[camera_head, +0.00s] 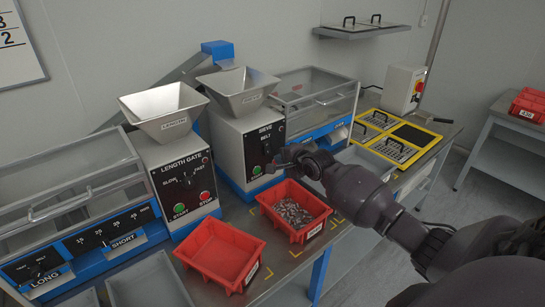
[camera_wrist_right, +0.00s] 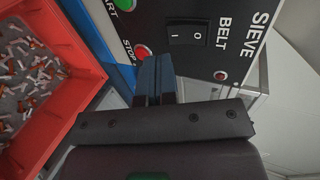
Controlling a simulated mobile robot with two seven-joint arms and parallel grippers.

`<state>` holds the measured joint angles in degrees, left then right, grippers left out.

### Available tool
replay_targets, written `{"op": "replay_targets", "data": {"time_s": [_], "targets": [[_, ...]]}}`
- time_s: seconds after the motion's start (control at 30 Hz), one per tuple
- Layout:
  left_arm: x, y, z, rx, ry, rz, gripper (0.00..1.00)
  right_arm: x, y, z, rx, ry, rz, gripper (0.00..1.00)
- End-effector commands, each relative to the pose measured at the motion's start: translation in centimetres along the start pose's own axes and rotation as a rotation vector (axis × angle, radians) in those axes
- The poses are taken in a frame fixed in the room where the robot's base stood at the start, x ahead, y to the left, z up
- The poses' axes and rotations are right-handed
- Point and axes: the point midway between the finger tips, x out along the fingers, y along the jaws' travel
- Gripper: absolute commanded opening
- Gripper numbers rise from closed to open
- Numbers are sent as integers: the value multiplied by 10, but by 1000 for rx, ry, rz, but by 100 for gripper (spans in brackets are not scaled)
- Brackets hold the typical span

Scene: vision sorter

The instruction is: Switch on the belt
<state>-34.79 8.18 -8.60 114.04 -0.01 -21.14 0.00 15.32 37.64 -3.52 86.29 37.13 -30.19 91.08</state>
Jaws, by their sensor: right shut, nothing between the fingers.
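The SIEVE machine (camera_head: 232,137) stands at the middle of the bench, with its black BELT panel partly behind my right gripper (camera_head: 283,163). In the right wrist view the black belt rocker switch (camera_wrist_right: 190,28), marked I and O, sits on the panel beside the word BELT. My right gripper (camera_wrist_right: 156,68) is shut and empty. Its fingertips are in front of the panel, just below the switch in the picture and close to the red STOP button (camera_wrist_right: 143,51). I cannot tell whether they touch the panel or which way the rocker is pressed. My left gripper is not in view.
A red bin of small metal parts (camera_head: 263,206) stands below the gripper, with an empty red bin (camera_head: 184,262) to its left. The LENGTH GATE machine (camera_head: 157,160) is left of the sieve. A green START button (camera_wrist_right: 125,4) is near STOP. A yellow-framed board (camera_head: 437,139) lies at right.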

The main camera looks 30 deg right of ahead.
Motion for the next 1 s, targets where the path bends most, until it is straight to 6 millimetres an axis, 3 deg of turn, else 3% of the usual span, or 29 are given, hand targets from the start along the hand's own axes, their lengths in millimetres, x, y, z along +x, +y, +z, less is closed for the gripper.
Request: {"op": "replay_targets", "data": {"time_s": [0.3, 0.6, 1.0], "targets": [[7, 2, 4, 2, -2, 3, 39, 35, -8, 0, 0, 0, 1, 0], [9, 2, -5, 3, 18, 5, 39, 40, -12, 0, 1, 1, 0, 0], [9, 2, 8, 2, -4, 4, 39, 46, -10, 1, 2, -3, -52, 0]]}}
